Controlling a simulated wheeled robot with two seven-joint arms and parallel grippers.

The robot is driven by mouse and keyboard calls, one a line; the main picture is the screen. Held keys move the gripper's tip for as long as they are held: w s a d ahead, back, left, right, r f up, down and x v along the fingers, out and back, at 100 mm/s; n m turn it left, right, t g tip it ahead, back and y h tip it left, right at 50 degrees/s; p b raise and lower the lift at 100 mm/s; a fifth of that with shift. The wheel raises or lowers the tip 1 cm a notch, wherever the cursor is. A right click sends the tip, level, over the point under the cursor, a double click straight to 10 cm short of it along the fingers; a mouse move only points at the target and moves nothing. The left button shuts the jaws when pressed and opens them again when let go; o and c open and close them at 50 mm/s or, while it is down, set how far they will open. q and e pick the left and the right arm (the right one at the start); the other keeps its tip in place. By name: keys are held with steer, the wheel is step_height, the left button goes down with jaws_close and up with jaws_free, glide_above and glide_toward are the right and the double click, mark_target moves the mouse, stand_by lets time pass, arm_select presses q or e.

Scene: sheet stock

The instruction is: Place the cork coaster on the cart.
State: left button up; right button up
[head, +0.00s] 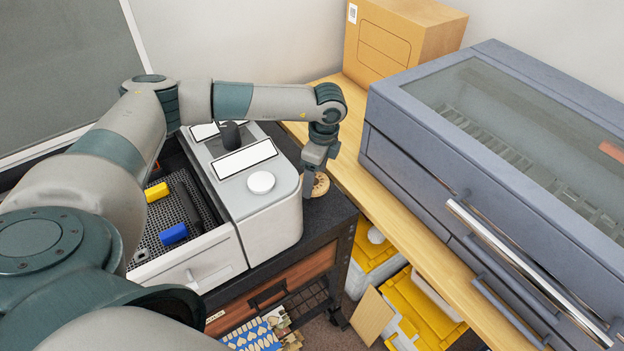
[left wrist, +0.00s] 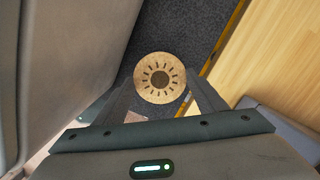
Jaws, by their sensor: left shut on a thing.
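The cork coaster (head: 321,184) is a round tan disc with a ring of dark marks around a dark centre. My left gripper (head: 313,190) points down and is shut on it, partly hiding it in the head view. In the left wrist view the coaster (left wrist: 160,66) sits between the two fingertips (left wrist: 160,88), over a dark speckled surface. That surface is the top of the black cart (head: 328,216), at the strip right of the white machine. I cannot tell whether the coaster touches the top. My right gripper is not in view.
The white machine (head: 270,205) takes up much of the cart, close to the left of my gripper. A wooden bench (head: 345,150) with a large grey-blue machine (head: 480,150) stands to the right. A cardboard box (head: 395,40) is behind. Yellow-lidded bins (head: 425,305) are below.

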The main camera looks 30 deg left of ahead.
arm_select(q)
steer(key=shift+w+a+f, duration=0.15)
steer(key=shift+a+f, duration=0.2)
steer(key=shift+a, duration=0.15)
steer(key=shift+f+p, duration=0.2)
steer(key=shift+p, duration=0.15)
step_height(320, 180, down, 3)
steer(key=shift+r+p, duration=0.1)
steer(key=shift+p, duration=0.75)
steer(key=shift+f, duration=0.4)
steer(key=shift+f, duration=0.1)
